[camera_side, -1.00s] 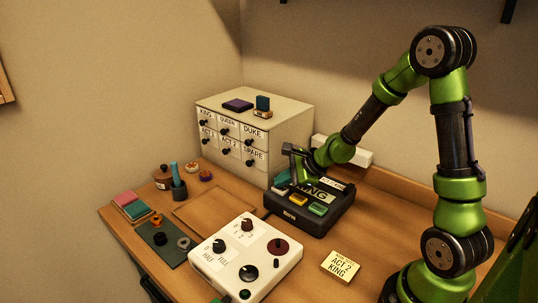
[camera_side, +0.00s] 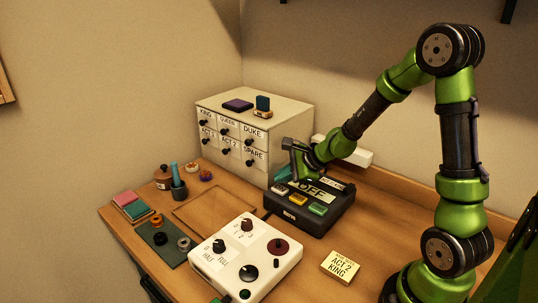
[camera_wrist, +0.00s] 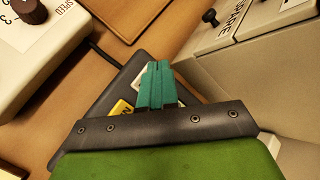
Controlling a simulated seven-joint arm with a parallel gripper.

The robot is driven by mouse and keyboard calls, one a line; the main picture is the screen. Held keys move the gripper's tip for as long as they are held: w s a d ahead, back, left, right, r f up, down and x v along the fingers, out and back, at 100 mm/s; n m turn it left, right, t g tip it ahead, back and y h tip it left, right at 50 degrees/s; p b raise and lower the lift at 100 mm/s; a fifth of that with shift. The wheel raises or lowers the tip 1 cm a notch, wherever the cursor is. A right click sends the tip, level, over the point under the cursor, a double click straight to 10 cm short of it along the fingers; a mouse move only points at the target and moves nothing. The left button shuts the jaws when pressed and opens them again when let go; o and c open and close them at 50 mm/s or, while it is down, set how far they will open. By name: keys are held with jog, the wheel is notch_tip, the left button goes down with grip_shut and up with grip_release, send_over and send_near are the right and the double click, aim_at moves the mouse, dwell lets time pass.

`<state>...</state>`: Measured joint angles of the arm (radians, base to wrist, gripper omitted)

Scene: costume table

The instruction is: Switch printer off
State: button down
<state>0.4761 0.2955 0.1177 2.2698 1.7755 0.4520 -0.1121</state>
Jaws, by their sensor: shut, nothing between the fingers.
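The printer (camera_side: 296,219) is a black box on the table with a display (camera_side: 313,189) that reads OFF. Along its front are a white button (camera_side: 281,188), a yellow button (camera_side: 299,199) and a green button (camera_side: 318,208). My gripper (camera_side: 281,178) has teal fingers, shut with nothing between them. It hangs just above the white button at the printer's left end, apparently clear of it. In the wrist view the teal fingers (camera_wrist: 157,68) cover part of the printer (camera_wrist: 112,98) and most of its buttons.
A labelled drawer cabinet (camera_side: 286,132) stands close behind and left of the printer. A white control box (camera_side: 220,262) with knobs is in front. A flat wooden tray (camera_side: 214,211) lies to the left.

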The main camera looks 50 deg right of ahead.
aim_at(283, 189)
jog(key=shift+r, duration=3)
jog(key=s+a+r+n+g, duration=0.1)
jog(key=s+a+r+n, duration=0.3)
jog(key=s+n, duration=0.5)
jog(key=s+a+r+n, duration=0.5)
jog(key=s+a+n, duration=0.2)
jog(key=s+n, duration=0.3)
jog(key=shift+s+a+r+n+g, duration=0.25)
jog(key=shift+n+g, duration=0.15)
jog(key=shift+n, duration=0.4)
